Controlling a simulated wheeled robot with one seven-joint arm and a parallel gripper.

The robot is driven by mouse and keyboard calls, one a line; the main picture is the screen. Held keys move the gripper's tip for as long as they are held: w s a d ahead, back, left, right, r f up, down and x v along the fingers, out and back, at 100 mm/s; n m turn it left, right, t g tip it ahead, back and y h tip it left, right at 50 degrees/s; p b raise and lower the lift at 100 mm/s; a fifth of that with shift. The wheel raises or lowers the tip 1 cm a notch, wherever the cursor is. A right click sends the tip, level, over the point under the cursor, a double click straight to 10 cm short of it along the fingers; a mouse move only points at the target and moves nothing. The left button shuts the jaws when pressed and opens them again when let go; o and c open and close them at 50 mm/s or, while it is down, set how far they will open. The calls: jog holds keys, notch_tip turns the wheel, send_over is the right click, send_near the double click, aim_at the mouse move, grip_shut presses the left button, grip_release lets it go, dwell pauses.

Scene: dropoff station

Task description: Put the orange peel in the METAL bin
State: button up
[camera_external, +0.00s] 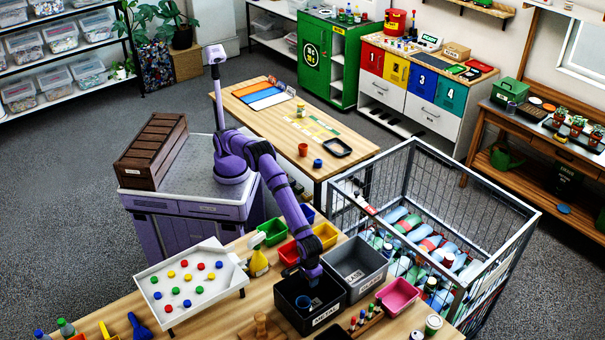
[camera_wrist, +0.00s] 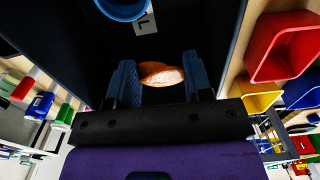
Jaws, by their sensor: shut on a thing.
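The orange peel (camera_wrist: 150,72), curved with a pale inner side, sits between the two blue fingers of my gripper (camera_wrist: 161,76) in the wrist view. My gripper is shut on it. In the external view my arm reaches down to the black bin labelled METAL (camera_external: 331,319), with the hand low over its opening. The peel cannot be made out there. The bin's dark inside fills the middle of the wrist view, with part of a label showing. A blue round container (camera_wrist: 124,8) shows at its top edge.
A grey bin (camera_external: 372,288) stands right beside the black one, with a pink tub (camera_external: 398,296) farther right. Yellow, red and green tubs stand behind. A white tray with coloured buttons (camera_external: 190,285) is on the left. A wire cage (camera_external: 500,262) of bottles stands beyond.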

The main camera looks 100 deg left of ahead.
aim_at(309, 296)
notch_tip(309, 296, down, 11)
jog(key=shift+f, duration=0.15)
dwell(0.4)
jog(key=shift+f, duration=0.15)
jog(key=o, duration=0.9)
